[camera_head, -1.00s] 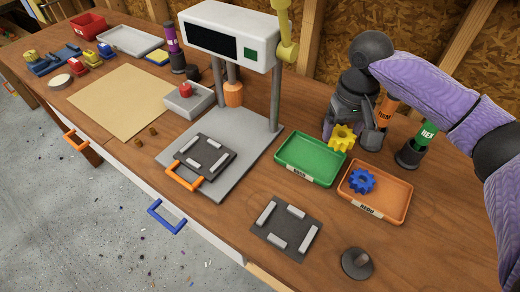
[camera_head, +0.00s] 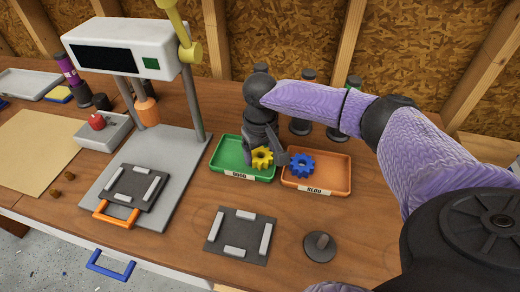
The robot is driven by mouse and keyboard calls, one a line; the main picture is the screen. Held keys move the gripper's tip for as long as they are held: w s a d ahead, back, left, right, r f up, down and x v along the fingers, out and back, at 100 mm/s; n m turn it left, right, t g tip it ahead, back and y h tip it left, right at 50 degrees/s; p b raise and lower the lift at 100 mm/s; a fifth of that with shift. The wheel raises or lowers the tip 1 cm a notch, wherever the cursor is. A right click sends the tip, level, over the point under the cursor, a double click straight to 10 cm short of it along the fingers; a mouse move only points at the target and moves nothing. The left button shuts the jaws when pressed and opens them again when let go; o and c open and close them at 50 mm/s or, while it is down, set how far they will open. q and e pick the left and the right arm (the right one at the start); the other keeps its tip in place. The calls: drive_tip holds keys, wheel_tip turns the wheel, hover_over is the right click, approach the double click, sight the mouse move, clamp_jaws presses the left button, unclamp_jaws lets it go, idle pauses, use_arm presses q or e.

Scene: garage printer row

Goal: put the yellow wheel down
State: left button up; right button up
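The yellow wheel (camera_head: 262,158) is a toothed gear with a hole in its middle. It shows at the right end of the green tray (camera_head: 228,172), labelled GOOD, close to the tray's front rim. My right gripper (camera_head: 266,152) is around the wheel, a dark finger on either side, and appears shut on it. The fingers partly hide the wheel's back, and I cannot tell whether it touches the tray floor. My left gripper is out of view.
An orange tray (camera_head: 334,185) labelled REDO, with a blue gear (camera_head: 301,165) in it, stands right beside the green tray. A dark fixture plate (camera_head: 240,236) and a grey disc with a peg (camera_head: 320,246) lie in front. A white-headed press (camera_head: 128,50) stands left.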

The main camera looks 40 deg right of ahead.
drive_tip(key=shift+o, duration=1.2)
drive_tip(key=shift+r, duration=0.15)
wheel_tip(320, 180, up, 12)
drive_tip(key=p, duration=0.4)
